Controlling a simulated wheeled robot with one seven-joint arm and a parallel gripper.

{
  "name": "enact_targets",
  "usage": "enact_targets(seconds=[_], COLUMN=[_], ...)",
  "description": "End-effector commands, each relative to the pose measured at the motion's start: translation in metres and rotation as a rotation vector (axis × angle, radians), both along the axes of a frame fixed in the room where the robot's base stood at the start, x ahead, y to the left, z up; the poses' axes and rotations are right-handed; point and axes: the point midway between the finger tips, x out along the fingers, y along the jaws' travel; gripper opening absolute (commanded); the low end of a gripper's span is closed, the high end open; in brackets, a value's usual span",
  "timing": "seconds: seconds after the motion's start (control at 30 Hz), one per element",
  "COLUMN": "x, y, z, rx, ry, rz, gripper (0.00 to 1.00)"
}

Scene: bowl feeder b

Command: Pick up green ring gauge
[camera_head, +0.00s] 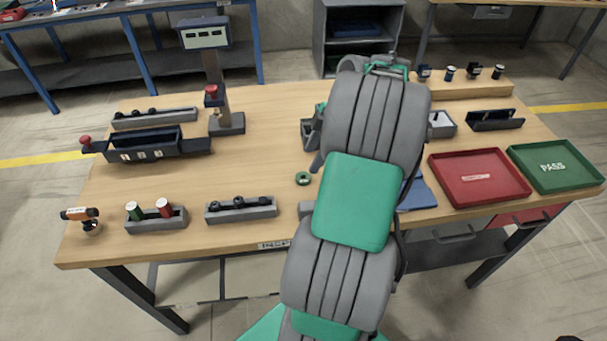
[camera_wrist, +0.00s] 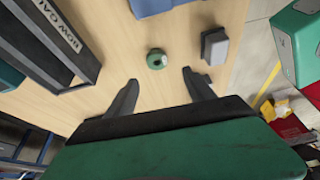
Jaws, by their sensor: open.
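The green ring gauge (camera_head: 303,178) lies flat on the wooden table in the head view, just left of my arm. In the head view my arm hides most of the gripper.
A grey block (camera_wrist: 214,47) stands right of the ring in the wrist view, and a dark labelled fixture (camera_wrist: 45,40) stands left. A grey rack (camera_head: 241,209), red tray (camera_head: 478,177) and green PASS tray (camera_head: 556,164) are on the table (camera_head: 265,105). Bare wood surrounds the ring.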

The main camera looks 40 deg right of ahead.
Motion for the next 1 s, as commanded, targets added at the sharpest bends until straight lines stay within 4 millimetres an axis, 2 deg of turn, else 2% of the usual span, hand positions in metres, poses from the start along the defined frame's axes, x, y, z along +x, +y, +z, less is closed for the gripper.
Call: enact_targets(seconds=[0.03, 0.1, 0.53, 0.8, 1.0], x=[-0.006, -0.007, 0.011, 0.012, 0.013], y=[-0.009, -0.011, 0.01, 0.011, 0.011], z=[-0.003, -0.01, -0.069, -0.074, -0.073], rx=[0.003, 0.003, 0.002, -0.001, -0.001], ry=[-0.012, -0.02, -0.019, -0.02, -0.02], rz=[0.018, 0.036, 0.033, 0.031, 0.031], gripper=[0.62, 0.62, 0.62, 0.62, 0.45])
